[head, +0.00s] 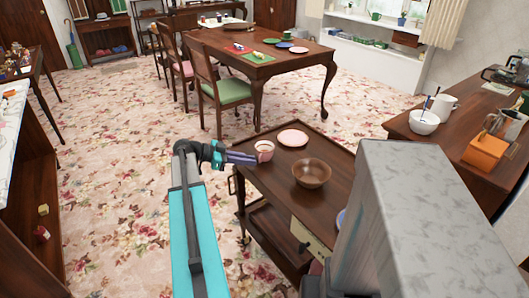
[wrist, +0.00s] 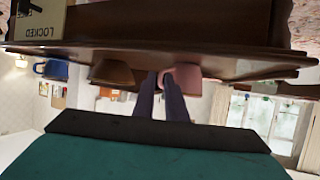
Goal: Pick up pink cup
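The pink cup (head: 265,150) stands upright on the top of the dark wooden cart (head: 262,185), near its left edge. My gripper (head: 249,158) reaches in from the left at the height of the cup, its purple fingertips at the cup's near side. In the wrist view, which is upside down, the cup (wrist: 184,77) is beside the two fingertips (wrist: 160,77), with a narrow gap between the fingers. Whether the fingers touch the cup or hold its handle cannot be made out.
On the cart are a brown bowl (head: 311,173) right of the cup, a pink plate (head: 293,138) behind it, and a blue mug (wrist: 51,70). A dining table (head: 225,40) with chairs stands behind. A side table (head: 460,125) is at right. Carpet is free at left.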

